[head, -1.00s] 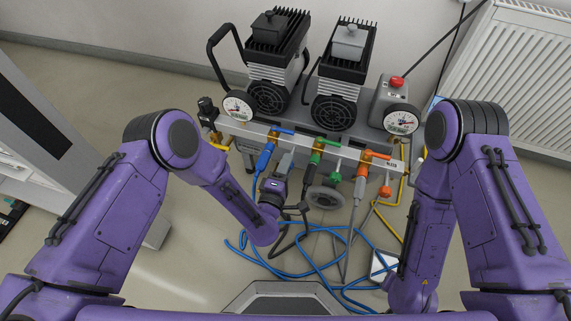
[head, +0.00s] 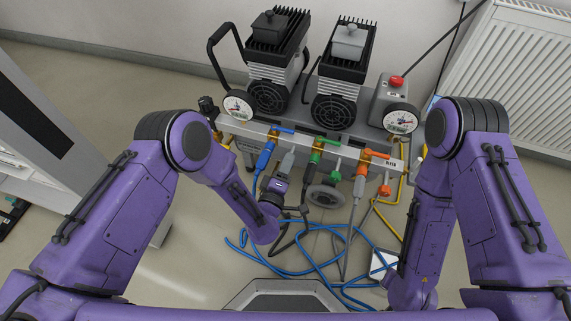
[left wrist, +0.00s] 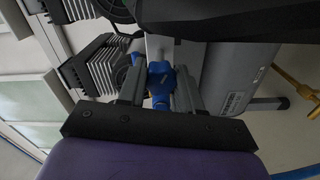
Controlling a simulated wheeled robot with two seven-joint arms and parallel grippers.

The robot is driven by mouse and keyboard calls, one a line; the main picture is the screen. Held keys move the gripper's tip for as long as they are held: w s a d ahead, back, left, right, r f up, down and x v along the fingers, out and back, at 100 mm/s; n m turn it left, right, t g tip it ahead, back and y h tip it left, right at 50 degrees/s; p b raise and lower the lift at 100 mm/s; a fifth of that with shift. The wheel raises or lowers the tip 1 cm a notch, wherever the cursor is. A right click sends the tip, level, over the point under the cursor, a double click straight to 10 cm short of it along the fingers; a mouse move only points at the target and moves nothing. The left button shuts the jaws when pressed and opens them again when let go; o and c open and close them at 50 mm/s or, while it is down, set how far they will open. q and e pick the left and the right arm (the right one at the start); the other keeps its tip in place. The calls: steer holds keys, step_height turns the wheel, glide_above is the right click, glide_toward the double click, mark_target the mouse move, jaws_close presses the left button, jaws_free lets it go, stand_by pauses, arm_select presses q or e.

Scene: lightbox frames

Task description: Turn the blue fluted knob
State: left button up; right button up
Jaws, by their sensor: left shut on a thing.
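The blue fluted knob (left wrist: 160,78) shows in the left wrist view between my two grey fingers. My left gripper (left wrist: 160,88) is shut on it, with a finger on each side. In the head view my left gripper (head: 286,163) reaches the front of the pale manifold bar (head: 232,126), below the blue lever (head: 282,130). The knob is hidden there behind the gripper, and its turn angle cannot be read. My right arm hangs at the lower right, and its gripper does not show.
A green knob (head: 336,171) and an orange-red knob (head: 384,190) hang from the bar to the right. A grey handwheel (head: 325,197) is close to my left gripper. Blue hoses (head: 300,272) lie loose on the floor. Two compressors stand behind the bar.

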arm_select(q)
steer(key=o, duration=1)
steer(key=shift+o, duration=0.2)
steer(key=p+v, duration=0.1)
steer(key=v, duration=0.9)
steer(key=shift+s+a+p, duration=0.15)
steer(key=shift+s+p, duration=0.1)
steer(key=shift+p, duration=0.05)
